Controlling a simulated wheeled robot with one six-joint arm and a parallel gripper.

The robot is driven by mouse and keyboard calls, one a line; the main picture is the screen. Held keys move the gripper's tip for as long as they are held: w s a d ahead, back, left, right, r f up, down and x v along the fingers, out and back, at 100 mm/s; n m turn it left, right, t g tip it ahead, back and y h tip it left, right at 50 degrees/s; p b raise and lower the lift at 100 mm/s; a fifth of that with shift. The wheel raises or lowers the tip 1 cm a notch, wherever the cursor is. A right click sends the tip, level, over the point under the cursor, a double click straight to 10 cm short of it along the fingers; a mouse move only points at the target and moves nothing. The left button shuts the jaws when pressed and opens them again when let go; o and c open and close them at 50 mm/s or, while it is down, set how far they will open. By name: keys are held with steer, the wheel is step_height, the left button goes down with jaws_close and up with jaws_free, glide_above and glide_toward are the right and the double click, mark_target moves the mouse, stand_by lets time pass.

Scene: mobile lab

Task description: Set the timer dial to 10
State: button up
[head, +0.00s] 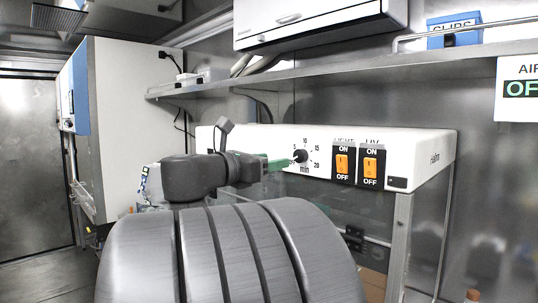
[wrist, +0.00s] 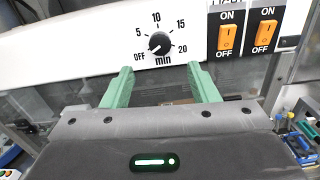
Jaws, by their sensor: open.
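The timer dial (wrist: 159,43) is a round black knob on the white front panel, with OFF, 5, 10, 15, 20 and "min" printed around it. In the wrist view its light mark points down-left, toward OFF. The dial also shows in the head view (head: 300,156). My gripper (wrist: 158,72) has two green fingers, open and empty, spread to the left and right just below the dial in the wrist view. In the head view my gripper (head: 284,163) is close to the dial from the left. I cannot tell whether a finger touches the panel.
Two orange rocker switches (head: 342,164) (head: 370,167) with ON and OFF labels sit right of the dial. A shelf (head: 350,72) runs above the panel, with a blue clips box (head: 454,30) on it. A glass front lies below the panel.

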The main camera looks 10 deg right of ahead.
mark_target(298, 156)
steer(key=p+x, duration=0.1)
steer(key=x, duration=0.9)
steer(key=c, duration=1)
